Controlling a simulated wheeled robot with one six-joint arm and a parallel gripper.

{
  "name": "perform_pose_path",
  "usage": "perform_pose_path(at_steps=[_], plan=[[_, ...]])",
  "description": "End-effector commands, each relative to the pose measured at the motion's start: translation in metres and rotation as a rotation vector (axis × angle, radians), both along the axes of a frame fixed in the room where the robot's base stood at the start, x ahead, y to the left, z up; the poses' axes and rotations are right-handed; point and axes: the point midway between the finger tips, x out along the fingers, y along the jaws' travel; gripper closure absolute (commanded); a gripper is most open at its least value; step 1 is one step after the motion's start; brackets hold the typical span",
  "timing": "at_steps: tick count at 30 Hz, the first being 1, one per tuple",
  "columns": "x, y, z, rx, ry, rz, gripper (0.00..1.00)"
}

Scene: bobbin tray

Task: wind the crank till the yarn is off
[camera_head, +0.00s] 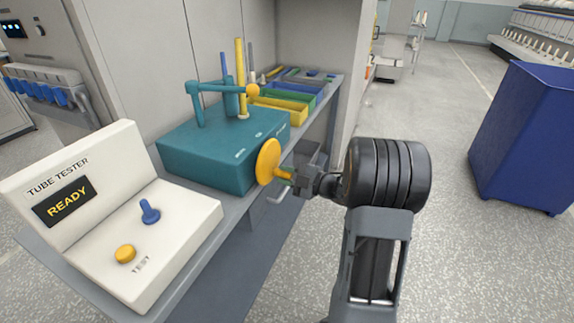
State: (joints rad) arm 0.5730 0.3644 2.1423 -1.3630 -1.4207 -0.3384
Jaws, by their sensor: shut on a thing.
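A teal winder box (215,160) stands on the grey bench. The crank's yellow disc (267,161) is on the box's right side, facing my arm. My gripper (292,177) is shut on the crank's handle (284,173), just right of the disc; the jaws hide most of the handle. A teal post with an arm (207,88) rises from the box and ends in a yellow ball (253,90). A tall yellow tube (240,65) and a short teal cylinder (231,98) stand upright there. I cannot make out any yarn.
A white tube tester (110,200) reading READY stands at the bench's near left, with a blue lever and a yellow button. Yellow, green and blue trays (285,108) lie behind the box. A blue bin (525,140) stands right on open floor.

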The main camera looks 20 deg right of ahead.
Motion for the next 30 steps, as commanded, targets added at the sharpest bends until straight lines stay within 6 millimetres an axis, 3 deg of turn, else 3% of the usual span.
perform_pose_path(at_steps=[15, 30], plan=[[-0.016, 0.017, 0.000, 0.341, 0.316, 0.000, 0.96], [-0.023, 0.025, -0.001, 0.511, 0.472, 0.000, 0.96]])
